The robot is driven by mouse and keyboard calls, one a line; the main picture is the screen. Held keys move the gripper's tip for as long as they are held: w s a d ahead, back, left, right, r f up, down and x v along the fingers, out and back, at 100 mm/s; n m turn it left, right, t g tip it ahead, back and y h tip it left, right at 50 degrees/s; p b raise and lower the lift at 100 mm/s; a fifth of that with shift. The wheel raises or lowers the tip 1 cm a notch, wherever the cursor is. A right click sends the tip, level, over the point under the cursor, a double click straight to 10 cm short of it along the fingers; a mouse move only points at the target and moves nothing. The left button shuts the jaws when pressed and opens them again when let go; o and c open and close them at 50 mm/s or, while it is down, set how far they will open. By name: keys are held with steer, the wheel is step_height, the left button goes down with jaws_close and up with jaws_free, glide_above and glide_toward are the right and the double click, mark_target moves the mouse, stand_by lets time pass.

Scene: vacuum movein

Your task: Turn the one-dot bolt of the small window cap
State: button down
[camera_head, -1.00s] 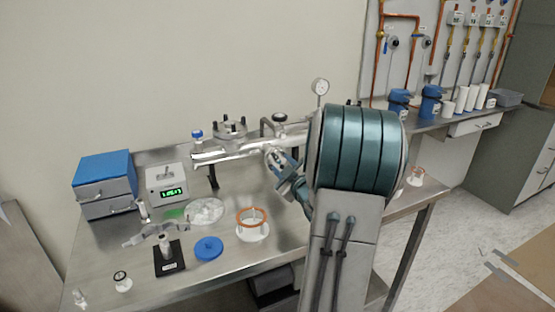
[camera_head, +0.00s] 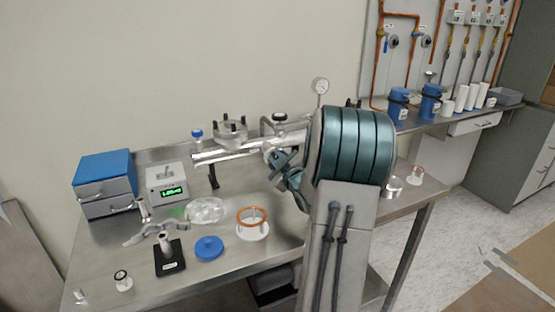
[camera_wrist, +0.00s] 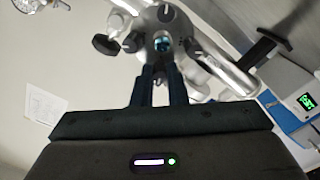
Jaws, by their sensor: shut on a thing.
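The steel vacuum tube (camera_head: 225,156) lies level above the bench. The small window cap (camera_wrist: 160,22) is a grey round piece at the tube's near side, with several dark knobs or bolts around its rim. A small bluish shiny spot shows at its middle, just past my fingers.
A blue-topped valve (camera_head: 197,134) and a clamped flange (camera_head: 230,132) are on the tube. On the bench are a green-lit display box (camera_head: 167,184), a blue disc (camera_head: 209,248) and an orange-ringed part (camera_head: 253,224).

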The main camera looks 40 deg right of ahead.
steer(key=m, duration=0.4)
steer(key=shift+m+p, duration=0.35)
steer(key=shift+m, duration=2.15)
steer(key=c, duration=1.4)
jaws_free()
steer(key=shift+c, duration=0.2)
steer(key=v, duration=1.4)
steer(key=shift+b, duration=0.3)
steer(key=shift+w+d, duration=0.1)
